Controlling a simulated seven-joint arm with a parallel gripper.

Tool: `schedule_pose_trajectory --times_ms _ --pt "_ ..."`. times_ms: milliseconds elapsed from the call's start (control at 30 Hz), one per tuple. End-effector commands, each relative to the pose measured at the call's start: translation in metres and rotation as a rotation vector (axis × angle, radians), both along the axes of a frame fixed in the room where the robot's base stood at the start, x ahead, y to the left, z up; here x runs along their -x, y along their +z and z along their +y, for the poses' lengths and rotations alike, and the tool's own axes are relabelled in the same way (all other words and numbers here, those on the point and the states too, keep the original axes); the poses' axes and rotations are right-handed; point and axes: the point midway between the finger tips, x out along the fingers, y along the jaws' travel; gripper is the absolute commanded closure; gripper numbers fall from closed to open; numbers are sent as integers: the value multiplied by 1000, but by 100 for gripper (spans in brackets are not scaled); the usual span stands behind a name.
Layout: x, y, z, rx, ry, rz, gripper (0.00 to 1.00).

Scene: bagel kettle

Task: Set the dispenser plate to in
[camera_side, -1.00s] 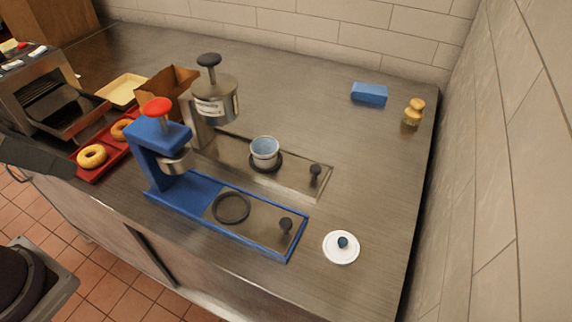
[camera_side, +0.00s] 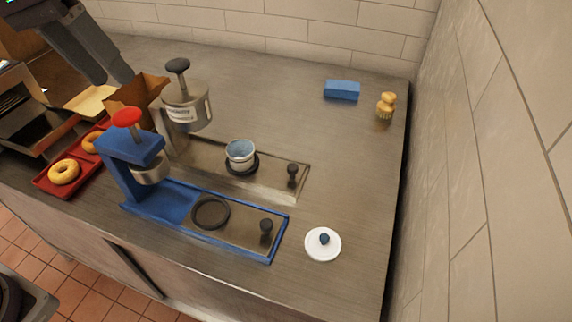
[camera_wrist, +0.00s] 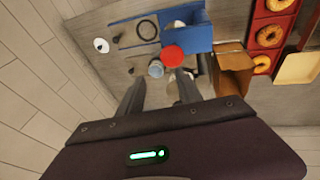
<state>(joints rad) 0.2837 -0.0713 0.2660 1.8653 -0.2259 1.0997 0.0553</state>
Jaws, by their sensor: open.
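The blue dispenser (camera_side: 130,150) with a red knob (camera_side: 126,117) has a long base and a steel plate (camera_side: 238,226) bearing a black ring (camera_side: 210,212) and a black handle (camera_side: 266,226). Behind it, the steel dispenser (camera_side: 187,108) with a black knob has a similar plate (camera_side: 273,178) with its own handle (camera_side: 292,169). A blue-lined cup (camera_side: 240,151) stands on that plate, clear of the spout. My gripper (camera_wrist: 160,88) is open and empty in the wrist view, above the dispensers. Its fingers partly hide the steel dispenser there.
A red tray (camera_side: 48,187) with bagels, a brown bag (camera_side: 137,90) and a toaster oven are at left. A white lid (camera_side: 322,245) lies right of the blue base. A blue sponge (camera_side: 342,90) and a brush (camera_side: 386,106) are at back right. The counter between is clear.

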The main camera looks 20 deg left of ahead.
Motion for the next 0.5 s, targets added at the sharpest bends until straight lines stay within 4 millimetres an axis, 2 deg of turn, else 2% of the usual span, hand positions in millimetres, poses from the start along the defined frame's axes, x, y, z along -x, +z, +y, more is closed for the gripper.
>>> schedule_pose_trajectory --times_ms 33,100,167,233,300,400,500 --pt "-34 -9 -17 -3 -19 44 58" --pt "-78 -27 -44 -19 -48 92 58" --pt "-108 -49 -70 -48 -84 122 58" --pt "-134 -81 -105 -96 -143 150 58" --pt "-149 -116 -142 -153 -214 170 58" --pt "-153 -160 -184 -221 -313 188 58" --pt "-150 -187 -207 -263 -377 197 58"
